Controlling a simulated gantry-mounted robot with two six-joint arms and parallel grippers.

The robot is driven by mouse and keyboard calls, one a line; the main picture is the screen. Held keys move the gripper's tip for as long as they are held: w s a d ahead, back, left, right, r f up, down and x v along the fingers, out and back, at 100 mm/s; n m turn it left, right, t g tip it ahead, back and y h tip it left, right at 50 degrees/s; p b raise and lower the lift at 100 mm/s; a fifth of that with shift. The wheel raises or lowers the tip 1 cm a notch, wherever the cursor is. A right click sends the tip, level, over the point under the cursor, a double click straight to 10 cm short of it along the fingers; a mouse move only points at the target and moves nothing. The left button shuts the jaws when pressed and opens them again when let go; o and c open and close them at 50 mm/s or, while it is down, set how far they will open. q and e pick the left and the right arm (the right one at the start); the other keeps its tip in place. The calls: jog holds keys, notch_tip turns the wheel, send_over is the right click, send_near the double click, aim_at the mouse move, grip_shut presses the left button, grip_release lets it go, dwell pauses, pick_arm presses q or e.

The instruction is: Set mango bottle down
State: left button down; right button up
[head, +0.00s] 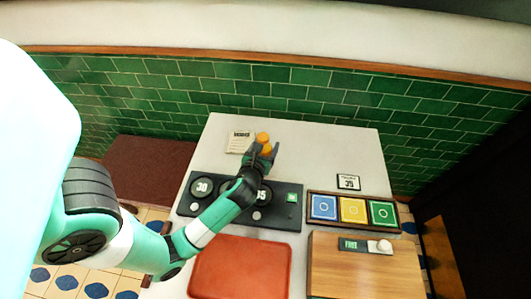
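The orange mango bottle (263,138) is at the back of the white table, just past the black panel. My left gripper (264,154) reaches it from the front, with one dark finger on each side of its orange body. The fingers look closed on it. The gripper hides much of the bottle, and I cannot tell whether its base touches the table. My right gripper is not in view.
The black panel (285,214) has round dials marked with numbers. A small card (240,142) stands left of the bottle. A tray with blue, yellow and green squares (353,210), a "35" sign (348,182), a red mat (240,268) and a wooden board (365,275) lie nearer. The back right tabletop is clear.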

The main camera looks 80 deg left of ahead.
pick_arm(q)
notch_tip(320, 180, down, 3)
jog(key=shift+f+b, duration=0.2)
jog(key=shift+b, duration=1)
jog(key=shift+r, duration=0.15)
grip_release()
